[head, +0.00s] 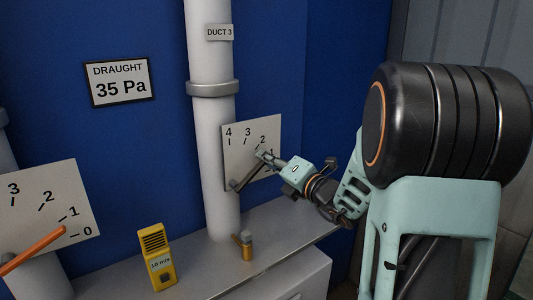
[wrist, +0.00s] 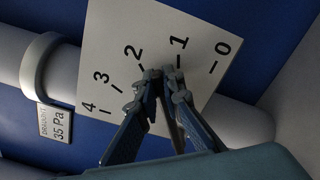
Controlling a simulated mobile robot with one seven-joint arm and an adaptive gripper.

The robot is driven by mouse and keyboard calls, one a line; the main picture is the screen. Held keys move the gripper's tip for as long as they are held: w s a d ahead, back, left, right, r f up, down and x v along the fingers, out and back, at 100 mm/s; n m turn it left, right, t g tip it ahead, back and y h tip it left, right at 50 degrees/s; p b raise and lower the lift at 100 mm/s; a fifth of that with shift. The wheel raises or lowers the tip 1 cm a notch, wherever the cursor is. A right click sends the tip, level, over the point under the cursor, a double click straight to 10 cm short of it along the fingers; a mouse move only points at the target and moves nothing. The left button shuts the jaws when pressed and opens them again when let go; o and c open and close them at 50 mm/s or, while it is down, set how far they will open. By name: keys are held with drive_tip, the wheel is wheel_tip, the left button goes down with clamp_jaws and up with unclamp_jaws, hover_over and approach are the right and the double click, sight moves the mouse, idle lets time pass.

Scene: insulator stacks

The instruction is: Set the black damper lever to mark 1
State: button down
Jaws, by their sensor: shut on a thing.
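The black damper lever (head: 246,176) runs from its pivot low on the pale dial plate (head: 236,150) up and right to my gripper (head: 264,157). My gripper is shut on the lever near its outer end. In the wrist view both fingers of my gripper (wrist: 165,76) meet around the lever, in front of the plate (wrist: 210,20). The fingertips lie between marks 2 and 1, close to the tick of mark 1 (wrist: 179,50). The fingers hide most of the lever there, so its exact pointing is hard to read.
The plate is on a white duct (head: 214,130) labelled DUCT 3. A second dial with an orange lever (head: 32,250) is at the left. A yellow meter (head: 156,260) and a small brass-coloured object (head: 244,246) stand on the grey shelf (head: 205,265) below.

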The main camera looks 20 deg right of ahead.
drive_tip(key=shift+w+d+f+m+p, duration=0.1)
drive_tip(key=shift+d+f+m+p, duration=0.15)
drive_tip(key=shift+f+m, duration=0.35)
drive_tip(key=shift+w+d+f+m+p, duration=0.1)
drive_tip(key=shift+d+f+m, duration=0.2)
drive_tip(key=shift+f+m, duration=0.25)
drive_tip(key=c, duration=2)
unclamp_jaws()
drive_tip(key=shift+c, duration=0.2)
drive_tip(key=v, duration=1.2)
drive_tip(key=shift+r, duration=0.15)
